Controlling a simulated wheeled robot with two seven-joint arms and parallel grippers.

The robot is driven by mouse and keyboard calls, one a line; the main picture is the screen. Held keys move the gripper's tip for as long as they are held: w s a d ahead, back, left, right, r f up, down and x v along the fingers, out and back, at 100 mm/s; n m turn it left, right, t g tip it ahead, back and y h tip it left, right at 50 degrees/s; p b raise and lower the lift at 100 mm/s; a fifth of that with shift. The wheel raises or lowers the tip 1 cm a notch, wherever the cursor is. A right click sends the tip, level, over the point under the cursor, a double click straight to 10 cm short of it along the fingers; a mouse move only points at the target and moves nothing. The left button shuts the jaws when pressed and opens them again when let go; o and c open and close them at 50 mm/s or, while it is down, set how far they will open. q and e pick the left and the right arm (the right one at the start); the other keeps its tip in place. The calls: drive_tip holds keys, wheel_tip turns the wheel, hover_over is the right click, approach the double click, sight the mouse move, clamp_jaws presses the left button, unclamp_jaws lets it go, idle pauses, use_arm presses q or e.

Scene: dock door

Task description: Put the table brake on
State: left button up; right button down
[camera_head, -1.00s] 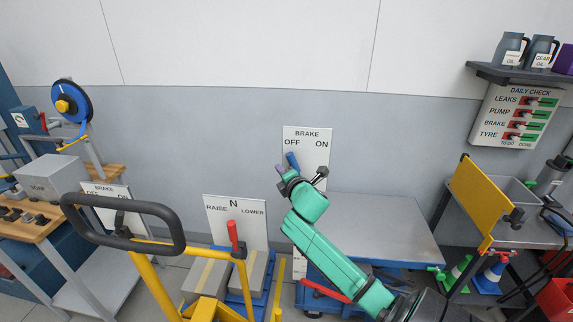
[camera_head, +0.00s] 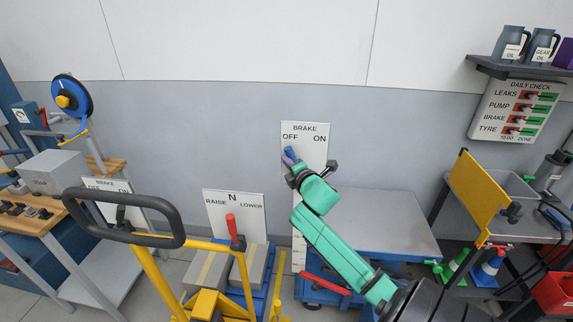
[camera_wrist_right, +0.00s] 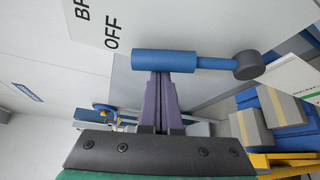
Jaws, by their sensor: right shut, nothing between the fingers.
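The brake panel (camera_head: 318,150) marked OFF and ON stands upright behind the grey lift table (camera_head: 385,225). Its blue lever (camera_head: 291,153) leans toward OFF. In the right wrist view the blue lever (camera_wrist_right: 163,62) lies across the picture, with a dark round pivot end (camera_wrist_right: 249,65). My right gripper (camera_head: 287,160) is at the lever's handle, on its OFF side. Its purple fingers (camera_wrist_right: 162,78) are shut with nothing between them. The tips meet the handle's edge in the picture; whether they touch is hard to tell. My left gripper is not in view.
A RAISE/N/LOWER panel (camera_head: 220,210) with a red lever (camera_head: 232,228) stands left of the brake panel. A yellow cart with a black handle (camera_head: 75,210) is in front. A yellow plate (camera_head: 478,195) stands right.

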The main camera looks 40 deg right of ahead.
drive_tip(key=shift+s+d+r, duration=0.1)
drive_tip(key=shift+s+d+m+t+b, duration=0.2)
drive_tip(key=shift+s+m+t+b, duration=0.1)
drive_tip(key=shift+m+b, duration=0.15)
drive_tip(key=shift+s+d+r+m+t+b, duration=0.15)
drive_tip(key=shift+s+d+m+t+b, duration=0.25)
drive_tip(key=shift+s+d+m+b, duration=0.25)
drive_tip(key=shift+s+d+m+t+h+b, duration=0.6)
drive_tip(key=shift+s+m+b, duration=0.35)
drive_tip(key=shift+m+b, duration=0.35)
drive_tip(key=shift+s+d+m+t+h+b, duration=0.5)
drive_tip(key=shift+s+d+m+b, duration=0.45)
drive_tip(key=shift+m, duration=0.55)
drive_tip(key=shift+a+r, duration=0.1)
